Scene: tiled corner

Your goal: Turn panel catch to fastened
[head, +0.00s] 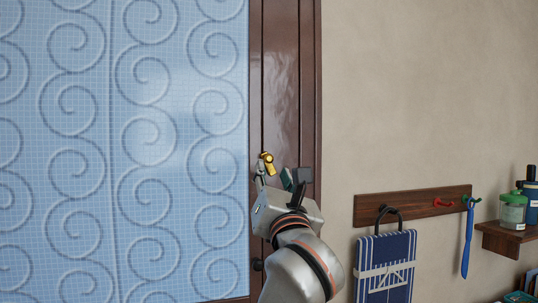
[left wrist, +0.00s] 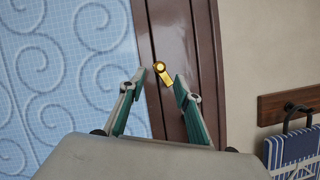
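The panel catch (head: 266,158) is a small brass piece on the brown wooden frame (head: 292,70), just right of the blue swirl-patterned panel (head: 150,150). In the left wrist view the catch (left wrist: 161,68) has a round boss at the top and a short arm slanting down to the right. My left gripper (head: 275,175) is open, its green-padded fingers apart. In the left wrist view its fingertips (left wrist: 159,76) lie on either side of the catch's lower part, with nothing visibly gripped. Whether a finger touches the catch I cannot tell. My right gripper is out of view.
A dark knob (head: 258,265) sits lower on the frame, partly beside my arm. To the right, a wooden hook rail (head: 415,203) holds a blue striped item (head: 386,265) and a blue tool (head: 468,240). A shelf (head: 505,238) carries jars. The wall above is clear.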

